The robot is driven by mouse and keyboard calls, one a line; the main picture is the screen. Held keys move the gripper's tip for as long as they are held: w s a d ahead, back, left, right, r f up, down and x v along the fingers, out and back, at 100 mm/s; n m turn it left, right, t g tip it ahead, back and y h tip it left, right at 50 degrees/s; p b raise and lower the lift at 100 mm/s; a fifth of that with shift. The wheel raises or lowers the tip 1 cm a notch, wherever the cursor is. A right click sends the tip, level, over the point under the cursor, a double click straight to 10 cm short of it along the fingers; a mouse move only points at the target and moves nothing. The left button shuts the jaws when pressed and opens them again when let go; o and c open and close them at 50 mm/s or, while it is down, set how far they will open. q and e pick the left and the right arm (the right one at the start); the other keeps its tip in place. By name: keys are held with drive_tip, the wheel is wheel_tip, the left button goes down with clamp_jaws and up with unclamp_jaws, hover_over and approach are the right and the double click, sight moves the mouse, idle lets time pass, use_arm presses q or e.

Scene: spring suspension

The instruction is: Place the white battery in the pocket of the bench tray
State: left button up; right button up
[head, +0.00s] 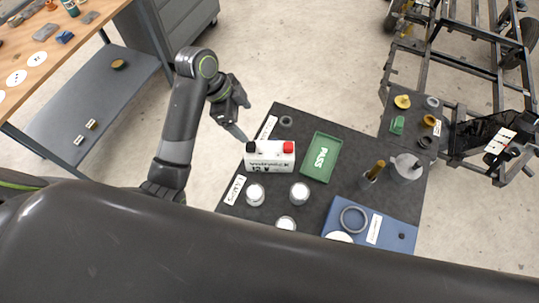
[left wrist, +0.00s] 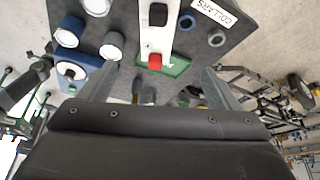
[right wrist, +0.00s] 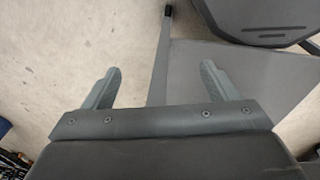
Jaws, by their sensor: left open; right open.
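The white battery (head: 270,161), with one black and one red cap, stands on the dark bench top left of the green tray. It also shows in the left wrist view (left wrist: 160,35), ahead of and between my open fingers. The green tray (head: 332,146) is marked PASS and looks empty; I cannot tell whether it is the bench tray with the pocket. My left gripper (head: 240,134) is open and empty, just up and left of the battery, apart from it. My right gripper (right wrist: 170,85) is open and empty over the floor; it is hidden in the head view.
White-topped cylinders (head: 299,191) stand in front of the battery. A blue tray (head: 394,238) holds a ring at the bench's front right. A wooden workbench (head: 58,50) is at the left and a vehicle frame (head: 480,72) at the right.

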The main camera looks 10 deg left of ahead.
use_arm(q)
drive_tip(key=b+x, duration=0.1)
drive_tip(key=x, duration=0.2)
drive_tip(key=shift+s, duration=0.15)
drive_tip(key=p, duration=0.2)
hover_over(269, 150)
drive_tip(key=a, duration=0.3)
drive_tip(key=f, duration=0.6)
drive_tip(key=shift+d+f, duration=0.2)
drive_tip(key=shift+f, duration=0.2)
drive_tip(key=shift+d+f, duration=0.15)
drive_tip(key=shift+f, duration=0.45)
drive_tip(key=shift+d+f+p, duration=0.25)
drive_tip(key=shift+f+p, duration=0.1)
drive_tip(key=p+x, duration=0.1)
drive_tip(key=x, duration=0.2)
drive_tip(key=shift+s+d, duration=0.15)
drive_tip(key=shift+d, duration=0.05)
drive_tip(key=shift+d+f, duration=0.25)
drive_tip(key=shift+f, duration=0.45)
